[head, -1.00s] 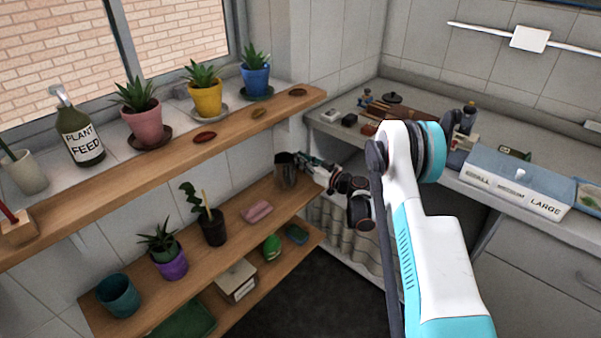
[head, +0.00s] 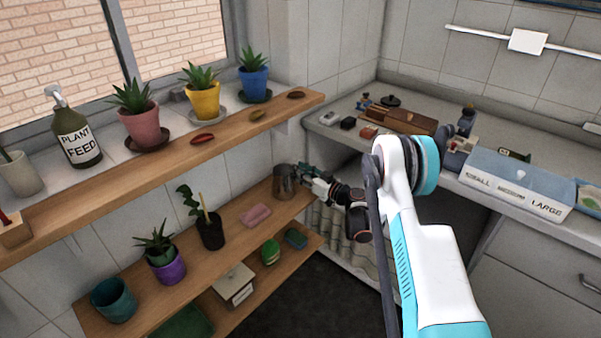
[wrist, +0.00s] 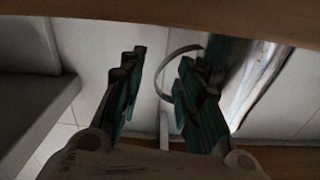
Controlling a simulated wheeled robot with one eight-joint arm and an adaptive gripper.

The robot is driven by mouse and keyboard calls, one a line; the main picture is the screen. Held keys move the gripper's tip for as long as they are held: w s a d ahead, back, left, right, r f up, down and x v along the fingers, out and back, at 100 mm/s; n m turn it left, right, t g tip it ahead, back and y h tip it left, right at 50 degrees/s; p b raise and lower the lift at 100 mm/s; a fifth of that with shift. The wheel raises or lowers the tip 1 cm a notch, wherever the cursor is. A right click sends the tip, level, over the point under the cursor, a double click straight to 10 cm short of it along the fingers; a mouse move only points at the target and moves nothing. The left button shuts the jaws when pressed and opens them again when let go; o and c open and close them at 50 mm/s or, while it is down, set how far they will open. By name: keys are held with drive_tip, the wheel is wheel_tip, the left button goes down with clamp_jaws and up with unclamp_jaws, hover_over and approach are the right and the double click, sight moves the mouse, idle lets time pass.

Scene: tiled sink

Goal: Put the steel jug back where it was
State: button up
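The steel jug (head: 284,183) stands upright at the right end of the middle wooden shelf, below the window sill board. My gripper (head: 307,173) is just to its right, at the shelf's end. In the wrist view my gripper (wrist: 160,95) has its two green-padded fingers apart. The shiny jug body (wrist: 262,75) is beyond and right of the right finger. Its thin curved handle (wrist: 164,72) reaches into the gap between the fingers, and part of it is hidden by the right finger. I see no finger clamped on the handle.
The upper sill board (head: 180,155) runs close above the jug. A pink block (head: 256,215) and a dark pot with a plant (head: 210,231) stand to the jug's left on the same shelf. The grey counter (head: 345,140) rises to the right of my gripper.

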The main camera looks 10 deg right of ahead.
drive_tip(key=shift+s+d+r, duration=0.1)
drive_tip(key=shift+s, duration=0.05)
drive_tip(key=p+v, duration=0.4)
drive_tip(key=v, duration=0.7)
drive_tip(key=s+a+r+g+h, duration=0.1)
drive_tip(key=a+r+g+h, duration=0.3)
drive_tip(key=r, duration=1)
drive_tip(key=s+a+r+m+g, duration=0.2)
drive_tip(key=s+a+r, duration=0.4)
drive_tip(key=s+r, duration=0.45)
drive_tip(key=s+d+r+m+h, duration=0.1)
drive_tip(key=s+h, duration=0.1)
drive_tip(key=s, duration=0.8)
drive_tip(key=s+d+r+m+g+h, duration=0.1)
drive_tip(key=s+h, duration=0.1)
drive_tip(key=s, duration=0.8)
drive_tip(key=s+d+m+h, duration=0.1)
drive_tip(key=s+h, duration=0.1)
drive_tip(key=s, duration=0.8)
drive_tip(key=shift+s+r+m+h, duration=0.3)
drive_tip(key=shift+s+r, duration=0.05)
drive_tip(key=shift+r, duration=0.05)
